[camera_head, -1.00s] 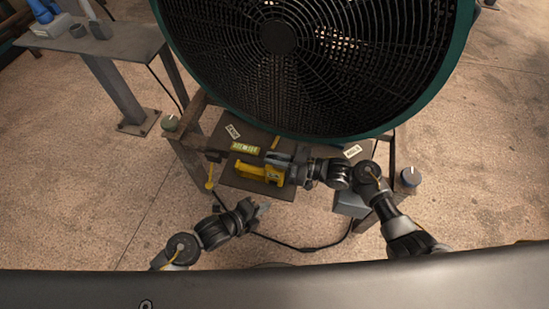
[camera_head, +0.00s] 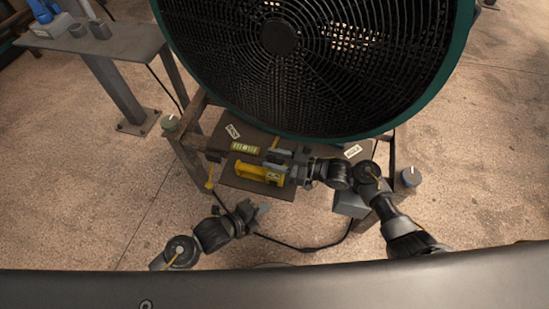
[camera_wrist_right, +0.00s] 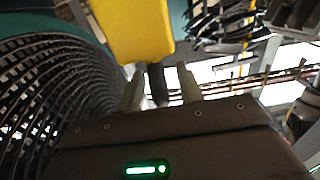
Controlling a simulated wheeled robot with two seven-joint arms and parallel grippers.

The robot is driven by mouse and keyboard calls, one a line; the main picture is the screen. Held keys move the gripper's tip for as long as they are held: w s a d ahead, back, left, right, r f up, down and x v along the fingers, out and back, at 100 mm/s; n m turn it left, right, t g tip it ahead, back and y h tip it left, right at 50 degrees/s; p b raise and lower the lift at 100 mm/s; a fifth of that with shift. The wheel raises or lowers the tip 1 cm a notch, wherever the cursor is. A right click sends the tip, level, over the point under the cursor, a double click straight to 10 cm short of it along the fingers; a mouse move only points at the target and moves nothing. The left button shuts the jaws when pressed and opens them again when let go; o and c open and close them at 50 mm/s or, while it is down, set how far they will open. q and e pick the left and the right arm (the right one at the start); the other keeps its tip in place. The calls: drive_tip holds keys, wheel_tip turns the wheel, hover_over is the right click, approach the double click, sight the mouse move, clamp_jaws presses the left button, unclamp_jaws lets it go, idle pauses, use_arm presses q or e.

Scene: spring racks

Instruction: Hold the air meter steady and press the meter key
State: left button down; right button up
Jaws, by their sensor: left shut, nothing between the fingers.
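The yellow air meter (camera_head: 258,173) sits over the dark plate below the fan, at the tip of my right arm. It also shows as a yellow block above the fingers in the right wrist view (camera_wrist_right: 138,30). My right gripper (camera_head: 274,160) is at the meter's right end. In the wrist view its two fingers (camera_wrist_right: 161,88) stand apart, with a dark piece between them and gaps visible beside it. My left gripper (camera_head: 262,211) is shut and empty, below the meter and apart from it. I cannot make out the meter key.
The large fan (camera_head: 280,38) with its green rim rises close behind the meter. A cable (camera_head: 310,247) runs on the floor.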

drive_tip(key=v, duration=1.2)
